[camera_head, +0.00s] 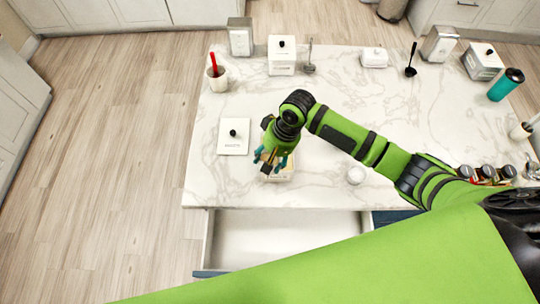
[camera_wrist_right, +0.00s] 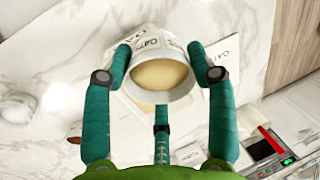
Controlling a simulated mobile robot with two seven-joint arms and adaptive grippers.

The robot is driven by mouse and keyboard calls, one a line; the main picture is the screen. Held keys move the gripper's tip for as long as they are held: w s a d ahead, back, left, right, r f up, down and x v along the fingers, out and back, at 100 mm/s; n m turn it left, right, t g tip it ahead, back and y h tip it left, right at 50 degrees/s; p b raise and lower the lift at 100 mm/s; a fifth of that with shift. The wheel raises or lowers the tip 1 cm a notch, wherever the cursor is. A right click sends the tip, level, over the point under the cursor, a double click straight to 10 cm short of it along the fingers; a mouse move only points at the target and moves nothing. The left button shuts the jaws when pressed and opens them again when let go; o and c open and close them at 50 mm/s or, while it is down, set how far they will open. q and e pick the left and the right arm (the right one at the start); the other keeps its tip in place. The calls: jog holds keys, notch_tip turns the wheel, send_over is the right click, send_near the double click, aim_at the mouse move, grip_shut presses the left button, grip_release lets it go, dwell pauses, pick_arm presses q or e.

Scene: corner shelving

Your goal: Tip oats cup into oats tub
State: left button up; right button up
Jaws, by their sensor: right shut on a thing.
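My right gripper (camera_head: 270,160) is shut on a white oats cup (camera_wrist_right: 147,42). In the right wrist view its teal fingers clasp the cup from both sides, with a third finger below. The cup's round mouth faces the camera, and pale beige oats (camera_wrist_right: 160,74) show inside. In the head view the gripper hides most of the cup. The square oats tub (camera_head: 281,178) stands under the gripper near the counter's front edge, partly hidden by it. I cannot tell how far the cup is tilted or whether it touches the tub. My left gripper is not in view.
A white lid with a black knob (camera_head: 234,147) lies left of the tub. An open, empty-looking drawer (camera_head: 280,235) juts out below the counter (camera_head: 330,90). Canisters and ladles line the back; jars stand at right.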

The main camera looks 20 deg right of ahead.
jog(key=shift+d+f+y+b, duration=0.1)
jog(key=shift+d+y+b, duration=0.05)
jog(key=shift+y+b, duration=0.5)
jog(key=shift+w+g+y+b, duration=0.1)
jog(key=shift+g+y+b, duration=0.35)
jog(key=shift+b, duration=0.8)
jog(key=shift+y+b, duration=0.6)
jog(key=shift+b, duration=0.25)
jog(key=y+b, duration=0.2)
jog(key=b, duration=0.2)
jog(key=shift+d+g+b, duration=0.2)
jog(key=shift+g+b, duration=0.05)
jog(key=shift+b, duration=0.05)
jog(key=y+b, duration=0.2)
jog(key=g+y+b, duration=0.1)
jog(key=b, duration=0.1)
jog(key=shift+w+d+f+m+y, duration=0.15)
jog(key=shift+d+f+m+y, duration=0.15)
jog(key=shift+d+f+y, duration=0.1)
jog(key=shift+w+d+f+m+g+y+b, duration=0.1)
jog(key=shift+d+f+g+y+b, duration=0.15)
jog(key=shift+y+b, duration=1.1)
jog(key=shift+w+d+f+m+g+y+b, duration=0.1)
jog(key=shift+d+g+y+b, duration=0.15)
jog(key=shift+y+b, duration=1.05)
jog(key=shift+w+d+f+m+g+y+b, duration=0.2)
jog(key=shift+y+b, duration=0.55)
jog(key=shift+b, duration=1.2)
jog(key=shift+s+d, duration=0.1)
jog(key=shift+s, duration=0.05)
